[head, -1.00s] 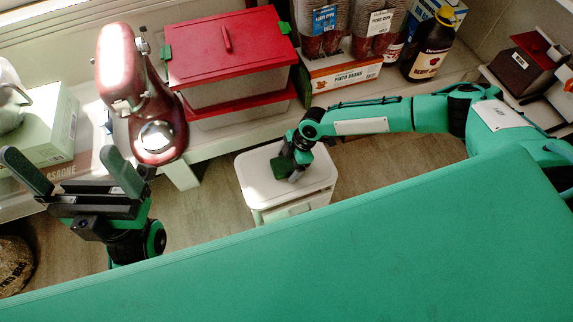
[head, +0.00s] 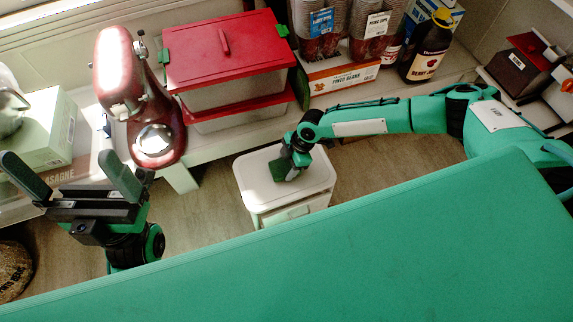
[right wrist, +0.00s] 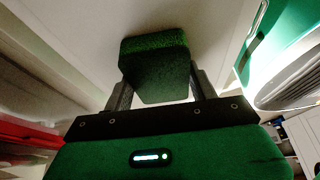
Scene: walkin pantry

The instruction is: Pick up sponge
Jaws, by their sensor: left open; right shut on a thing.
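The sponge (head: 279,170) is a dark green block in the head view, over the lid of a small white bin (head: 318,178). My right gripper (head: 288,169) is shut on it. In the right wrist view the sponge (right wrist: 155,70) sits between the two fingers of my right gripper (right wrist: 157,85), with a pale surface behind it. I cannot tell whether the sponge touches the lid. My left gripper (head: 60,162) is open and empty at the left, its two fingers wide apart.
A red mixer (head: 118,75) stands on the shelf near my left gripper. Red-lidded containers (head: 225,50), a pinto beans box (head: 345,78) and a dark bottle (head: 428,52) line the back shelf. A green surface (head: 330,250) fills the foreground. Some floor shows left of the bin.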

